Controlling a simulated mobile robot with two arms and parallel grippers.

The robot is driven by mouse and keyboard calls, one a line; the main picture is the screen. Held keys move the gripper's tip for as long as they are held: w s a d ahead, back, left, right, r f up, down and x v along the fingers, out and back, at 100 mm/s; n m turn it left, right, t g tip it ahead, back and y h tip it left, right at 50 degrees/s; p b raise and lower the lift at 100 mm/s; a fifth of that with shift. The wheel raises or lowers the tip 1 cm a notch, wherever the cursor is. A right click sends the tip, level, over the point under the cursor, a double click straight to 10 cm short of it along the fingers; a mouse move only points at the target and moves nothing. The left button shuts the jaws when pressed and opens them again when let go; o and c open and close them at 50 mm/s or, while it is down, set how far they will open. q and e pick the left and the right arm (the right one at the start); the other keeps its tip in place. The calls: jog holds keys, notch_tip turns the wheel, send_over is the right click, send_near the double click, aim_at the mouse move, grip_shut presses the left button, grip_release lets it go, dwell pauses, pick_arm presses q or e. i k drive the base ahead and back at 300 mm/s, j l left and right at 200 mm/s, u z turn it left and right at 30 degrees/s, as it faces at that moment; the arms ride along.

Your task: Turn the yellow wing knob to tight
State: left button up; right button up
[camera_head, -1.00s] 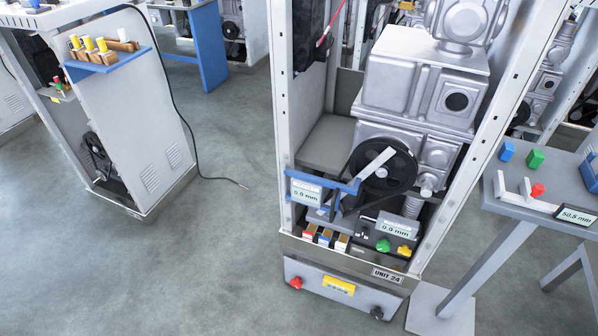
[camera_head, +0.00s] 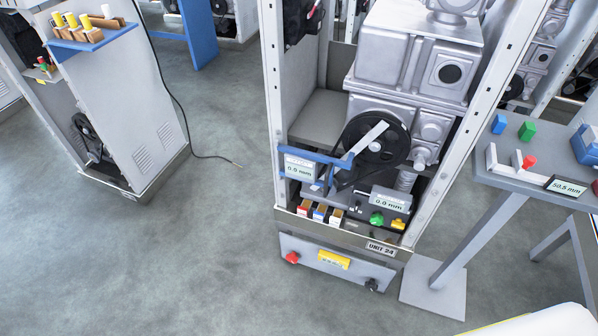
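The yellow wing knob (camera_head: 398,224) is small and sits low in the open dispenser frame marked UNIT 24, at its front right. A green knob (camera_head: 377,218) is just left of it, and a small grey display (camera_head: 389,199) reading 0.0 mm is above. The knob's exact angle is too small to tell. Neither gripper is in view. A white rounded part with a yellow edge, probably of my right arm, shows at the bottom right corner, well apart from the knob.
A blue bracket with a display (camera_head: 299,168) stands at the frame's front left. A black pulley (camera_head: 362,155) is behind it. Frame posts rise on both sides. A grey side table (camera_head: 510,178) with blocks and a gauge stands close at right. Floor in front is clear.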

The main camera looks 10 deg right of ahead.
aim_at(397, 223)
jog(key=z, duration=1.25)
